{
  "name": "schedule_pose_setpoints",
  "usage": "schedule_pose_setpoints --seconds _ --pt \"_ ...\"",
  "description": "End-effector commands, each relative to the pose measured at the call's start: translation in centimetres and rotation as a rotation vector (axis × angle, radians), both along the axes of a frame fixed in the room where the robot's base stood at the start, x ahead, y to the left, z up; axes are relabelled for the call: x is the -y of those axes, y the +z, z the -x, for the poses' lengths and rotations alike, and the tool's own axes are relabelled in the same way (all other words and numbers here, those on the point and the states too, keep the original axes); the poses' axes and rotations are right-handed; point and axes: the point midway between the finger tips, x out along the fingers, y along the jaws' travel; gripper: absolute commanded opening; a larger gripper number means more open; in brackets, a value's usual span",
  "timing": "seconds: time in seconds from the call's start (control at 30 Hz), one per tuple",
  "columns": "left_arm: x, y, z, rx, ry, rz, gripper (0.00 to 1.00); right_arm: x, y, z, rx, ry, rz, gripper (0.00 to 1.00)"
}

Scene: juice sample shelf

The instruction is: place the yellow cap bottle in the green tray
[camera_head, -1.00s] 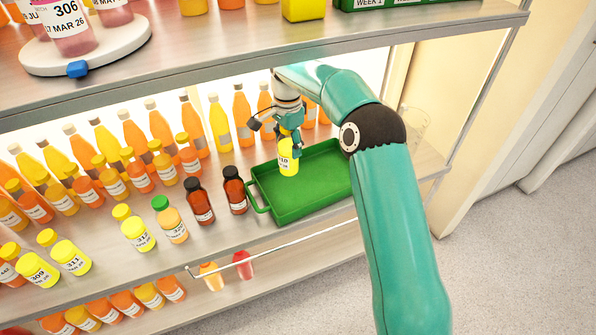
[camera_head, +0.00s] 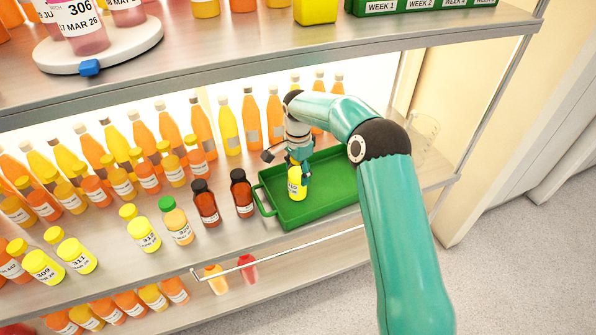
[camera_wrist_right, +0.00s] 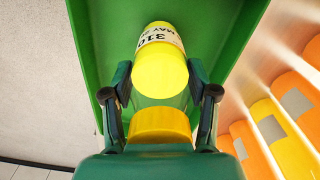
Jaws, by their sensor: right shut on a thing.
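The yellow cap bottle (camera_head: 296,187), with a yellow body and a white label, is upright inside the outline of the green tray (camera_head: 325,198). My right gripper (camera_head: 300,163) is shut on it from above. In the right wrist view, its yellow cap (camera_wrist_right: 160,125) is between the two fingers (camera_wrist_right: 163,95), and the body with label 310 (camera_wrist_right: 160,60) is beyond, against the green tray floor (camera_wrist_right: 225,30). I cannot tell whether the bottle's base touches the tray floor. My left gripper is not in view.
Two dark brown bottles (camera_head: 242,196) stand just left of the tray. Tall orange and yellow bottles (camera_head: 251,122) stand behind it. A clear container (camera_head: 422,130) stands right of the arm. The tray's visible floor around the bottle is empty.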

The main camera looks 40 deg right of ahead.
Motion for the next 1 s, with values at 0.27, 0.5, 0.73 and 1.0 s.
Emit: schedule_pose_setpoints --seconds 0.27,0.5,0.73,1.0 --pt "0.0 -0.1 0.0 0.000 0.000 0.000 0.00 0.0 -0.2 0.0 0.000 0.000 0.000 0.84" --pt "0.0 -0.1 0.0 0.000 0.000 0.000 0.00 0.0 -0.1 0.0 0.000 0.000 0.000 0.84" --pt "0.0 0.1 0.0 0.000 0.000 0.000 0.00 0.0 1.5 -0.1 0.002 0.000 0.000 0.84" --pt "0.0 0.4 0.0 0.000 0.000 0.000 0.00 -0.1 5.9 -0.1 0.003 0.001 0.000 0.84"
